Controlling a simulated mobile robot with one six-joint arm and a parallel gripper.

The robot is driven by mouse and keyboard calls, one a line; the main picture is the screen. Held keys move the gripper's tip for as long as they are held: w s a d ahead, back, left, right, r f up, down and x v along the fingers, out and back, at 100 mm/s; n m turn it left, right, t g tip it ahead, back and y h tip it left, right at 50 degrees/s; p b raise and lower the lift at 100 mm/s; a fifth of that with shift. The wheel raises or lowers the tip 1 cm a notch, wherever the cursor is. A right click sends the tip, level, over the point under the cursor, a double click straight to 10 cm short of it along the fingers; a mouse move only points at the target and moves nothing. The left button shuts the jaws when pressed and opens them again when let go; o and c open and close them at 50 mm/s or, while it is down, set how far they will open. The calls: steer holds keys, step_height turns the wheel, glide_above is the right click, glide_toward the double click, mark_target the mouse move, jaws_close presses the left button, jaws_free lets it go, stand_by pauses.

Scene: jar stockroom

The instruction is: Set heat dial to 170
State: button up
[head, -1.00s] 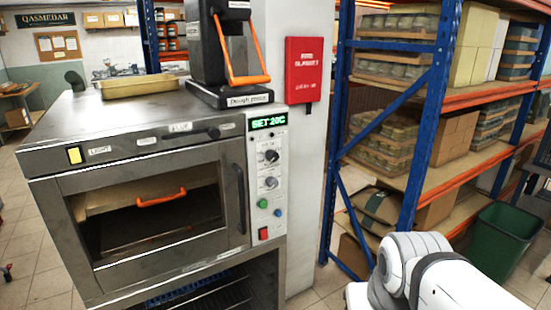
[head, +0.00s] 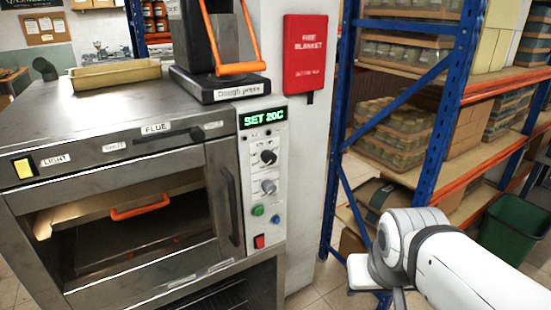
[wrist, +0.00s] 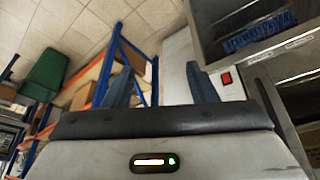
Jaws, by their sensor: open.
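The oven (head: 120,165) stands at the left with a narrow control panel on its right side. A green display (head: 263,118) on the panel reads SET 20C. A dark dial (head: 268,157) sits below the display with small scale marks around it, and a greyer dial (head: 268,187) sits under that. My gripper is outside the head view, where only my white arm shows at lower right. In the wrist view my gripper (wrist: 160,88) is open and empty, its two fingers wide apart. The panel's red switch (wrist: 226,78) shows beyond the right finger; the dials are not seen there.
A dough press (head: 220,70) stands on the oven beside a shallow tray (head: 115,76). A red fire blanket box (head: 304,52) hangs on the pillar. Blue-framed shelving (head: 437,125) and a green bin (head: 512,232) are at the right. Floor shows between oven and shelving.

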steer(key=shift+o, duration=0.3)
steer(key=w+t+b, duration=0.1)
steer(key=w+t, duration=0.1)
steer(key=w, duration=0.5)
steer(key=shift+w+d+r+t+h, duration=0.2)
steer(key=shift+w+d+t+h, duration=0.15)
steer(key=shift+d+t+h, duration=0.1)
steer(key=n+t+y+b, duration=0.5)
steer(key=n+t+y, duration=0.35)
steer(key=y, duration=0.35)
glide_toward(272, 160)
steer(key=w+g, duration=0.1)
steer(key=w, duration=0.1)
steer(key=x, duration=0.2)
steer(key=p+x, duration=0.1)
steer(key=x, duration=0.2)
steer(key=r+p+x, duration=0.1)
steer(key=x, duration=0.1)
steer(key=shift+a, duration=0.5)
steer(key=shift+h, duration=0.25)
steer(key=shift+c, duration=0.6)
